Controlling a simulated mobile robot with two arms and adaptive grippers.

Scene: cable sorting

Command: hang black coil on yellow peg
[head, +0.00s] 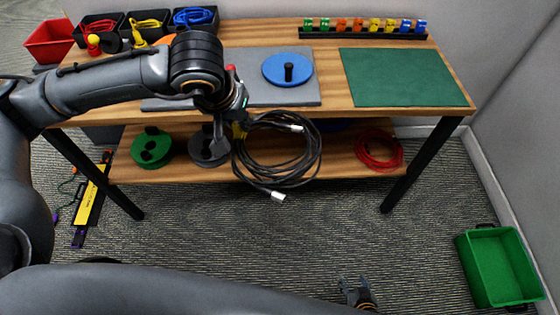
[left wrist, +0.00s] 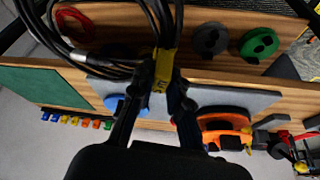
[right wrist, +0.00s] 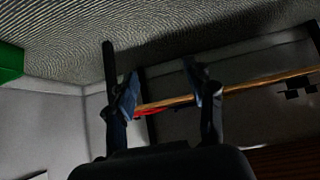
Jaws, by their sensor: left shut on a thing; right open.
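The black coil (head: 317,160) is a loop of black cable with pale plugs, hanging in front of the table's front edge in the head view. My left gripper (head: 238,122) is shut on it near its yellow tie (left wrist: 163,62). In the left wrist view the black coil (left wrist: 110,67) hangs from between the fingers of my left gripper (left wrist: 163,82). My right gripper (head: 356,290) is low over the floor in the head view; its fingers are apart and empty in the right wrist view (right wrist: 160,82). I cannot make out a yellow peg in any view.
The wooden table (head: 325,92) holds a grey mat, a blue reel (head: 288,70), a green mat (head: 402,77) and a rack of coloured clips (head: 365,30). Its lower shelf holds a red cable (head: 379,150) and a green reel (head: 151,147). A green bin (head: 497,265) stands at right.

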